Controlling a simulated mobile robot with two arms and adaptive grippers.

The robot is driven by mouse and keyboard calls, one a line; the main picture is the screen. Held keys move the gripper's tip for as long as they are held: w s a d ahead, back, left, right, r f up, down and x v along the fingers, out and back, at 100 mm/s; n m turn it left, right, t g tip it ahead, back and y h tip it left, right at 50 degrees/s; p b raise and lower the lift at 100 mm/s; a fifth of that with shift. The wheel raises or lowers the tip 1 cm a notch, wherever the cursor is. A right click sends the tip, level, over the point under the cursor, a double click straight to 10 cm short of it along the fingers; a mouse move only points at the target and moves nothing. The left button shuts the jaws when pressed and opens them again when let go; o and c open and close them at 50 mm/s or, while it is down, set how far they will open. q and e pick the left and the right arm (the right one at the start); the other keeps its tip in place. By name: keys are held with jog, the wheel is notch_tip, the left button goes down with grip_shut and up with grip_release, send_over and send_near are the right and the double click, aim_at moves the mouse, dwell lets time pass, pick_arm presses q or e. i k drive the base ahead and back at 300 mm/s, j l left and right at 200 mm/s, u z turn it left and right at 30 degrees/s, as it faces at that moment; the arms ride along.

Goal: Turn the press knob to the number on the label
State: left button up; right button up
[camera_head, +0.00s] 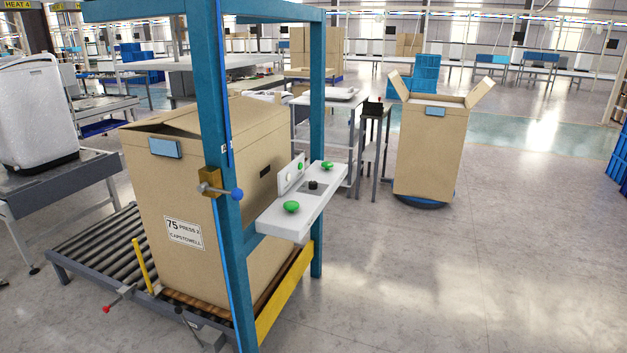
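A white label (184,233) on the front of a big cardboard box shows a large "75", then "PRESS 2" and a line that looks like "CAPSTONELL". The box stands inside a blue press frame (213,90). A white control shelf (298,222) juts out from the frame's right side. It carries a green button (292,206) at the near end, a green button (327,166) at the far end and a small black knob (313,185) between them. The knob's setting is too small to read. Neither of my grippers is in view.
The cardboard box (215,235) stands over a roller conveyor (95,247). A lever with a blue ball (237,194) sticks out from the front post. A yellow rail (285,293) runs low on the right. An open box (430,150) stands farther back. The right floor is clear.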

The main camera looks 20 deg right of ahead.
aim_at(312, 184)
jog(key=i+l, duration=0.15)
jog(key=l, duration=0.25)
jog(key=i+l, duration=0.15)
jog(key=l, duration=0.3)
jog(key=i+l+u, duration=0.1)
jog(key=l, duration=0.3)
jog(key=i+l, duration=0.2)
jog(key=l, duration=0.2)
jog(key=i+l+u, duration=0.1)
jog(key=l, duration=0.35)
jog(key=i+l, duration=0.15)
jog(key=l, duration=0.3)
